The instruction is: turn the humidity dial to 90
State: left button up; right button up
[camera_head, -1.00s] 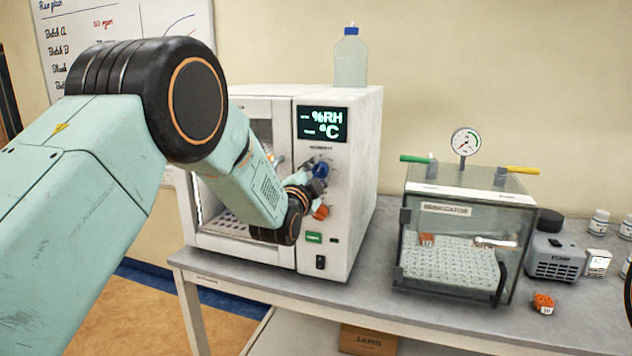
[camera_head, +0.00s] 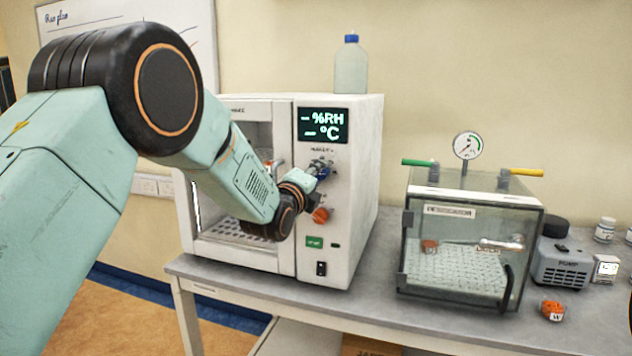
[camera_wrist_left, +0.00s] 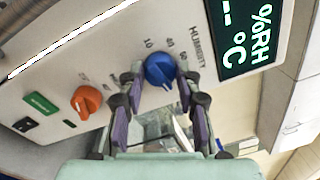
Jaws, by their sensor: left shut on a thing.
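The blue humidity dial (camera_head: 323,173) is on the front panel of the white chamber (camera_head: 340,230), below its display (camera_head: 322,125). The display reads dashes beside %RH and °C. In the left wrist view the dial (camera_wrist_left: 160,70) has HUMIDITY and partly legible numbers, such as 10 and 40, around it. A pale pointer mark shows at its lower edge in that view. My left gripper (camera_head: 314,172) is at the dial. In the left wrist view its fingers (camera_wrist_left: 160,88) straddle the dial, shut on it.
An orange knob (camera_head: 321,215) sits below the blue dial, with a green button (camera_head: 314,242) and black switch (camera_head: 321,268) under it. A glass desiccator (camera_head: 455,290) stands to the right. A bottle (camera_head: 351,68) stands on the chamber.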

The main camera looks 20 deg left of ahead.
pick_arm(q)
jog(key=shift+a+r+m+b, duration=0.1)
jog(key=shift+r+m+b, duration=0.35)
jog(key=shift+m, duration=0.65)
jog(key=o, duration=1.2)
jog(key=shift+w+f, duration=0.2)
jog(key=shift+f, duration=0.1)
jog(key=shift+c, duration=0.2)
jog(key=shift+s, duration=0.2)
jog(key=s, duration=1.2)
jog(key=shift+a+f, duration=0.2)
jog(key=shift+a, duration=0.25)
